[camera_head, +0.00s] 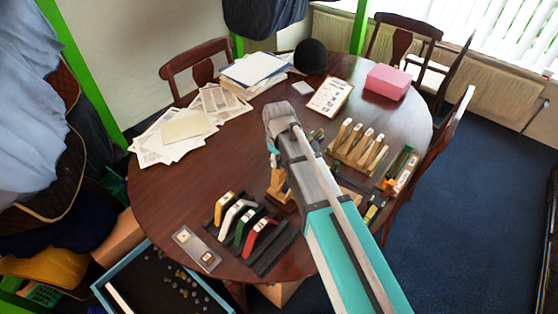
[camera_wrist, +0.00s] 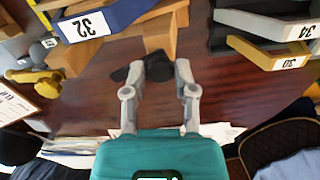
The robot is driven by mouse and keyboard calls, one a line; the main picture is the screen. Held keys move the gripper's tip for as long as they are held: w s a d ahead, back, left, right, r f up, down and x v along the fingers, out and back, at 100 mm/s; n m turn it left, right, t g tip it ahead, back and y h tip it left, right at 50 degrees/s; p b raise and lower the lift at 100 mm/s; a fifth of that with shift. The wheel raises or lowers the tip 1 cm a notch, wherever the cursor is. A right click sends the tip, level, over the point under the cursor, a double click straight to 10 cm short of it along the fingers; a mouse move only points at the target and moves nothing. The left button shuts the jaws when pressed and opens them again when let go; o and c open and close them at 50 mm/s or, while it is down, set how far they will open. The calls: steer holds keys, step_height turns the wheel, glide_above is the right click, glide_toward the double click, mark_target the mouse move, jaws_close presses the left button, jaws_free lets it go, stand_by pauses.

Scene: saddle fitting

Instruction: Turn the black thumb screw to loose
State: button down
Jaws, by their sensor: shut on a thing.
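The black thumb screw (camera_wrist: 160,67) shows in the wrist view, in front of a wooden stand (camera_wrist: 160,35). My gripper (camera_wrist: 160,70) has its two grey fingers closed in on the screw, one on each side. A dark lobe of the screw or its handle sticks out left of the fingers. A blue piece marked 32 (camera_wrist: 92,22) sits at the stand, left of the screw. In the head view the wooden stand (camera_head: 279,190) is partly covered by my arm, and the screw and fingertips are hidden. The screw's turn angle cannot be told.
A dark rack with yellow, white, green and red pieces (camera_head: 262,228) stands near the table's front left. A wooden rack of several pieces (camera_head: 357,147) stands right. Papers (camera_head: 180,128), a black hat (camera_head: 311,57) and a pink box (camera_head: 388,82) lie farther back.

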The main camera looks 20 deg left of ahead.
steer(key=n, duration=0.7)
steer(key=shift+a, duration=0.1)
steer(key=n, duration=0.7)
steer(key=shift+s, duration=0.1)
stand_by(0.3)
steer(key=shift+c, duration=2.1)
jaws_free()
